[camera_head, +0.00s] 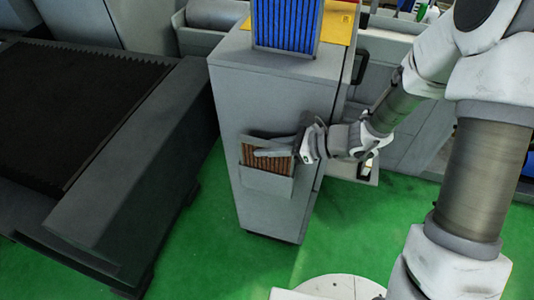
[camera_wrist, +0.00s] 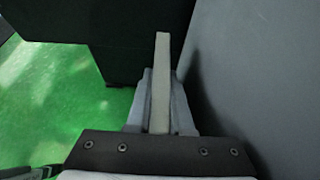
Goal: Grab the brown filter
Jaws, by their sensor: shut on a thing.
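The brown filter (camera_head: 268,164) sits upright in a grey holder (camera_head: 266,184) on the front of a grey cabinet. Its pleated brown face shows above the holder's front wall; its lower part is hidden. My gripper (camera_head: 288,148) reaches in from the right at the filter's top edge and is shut on it. In the wrist view, the filter's edge shows as a narrow pale strip (camera_wrist: 161,75) between the two fingers of my gripper (camera_wrist: 160,105).
A blue filter (camera_head: 286,25) stands on top of the cabinet (camera_head: 230,100) beside a yellow panel (camera_head: 340,22). A dark machine bed (camera_head: 140,150) stands close on the left. Green floor (camera_head: 195,250) is open in front of the cabinet.

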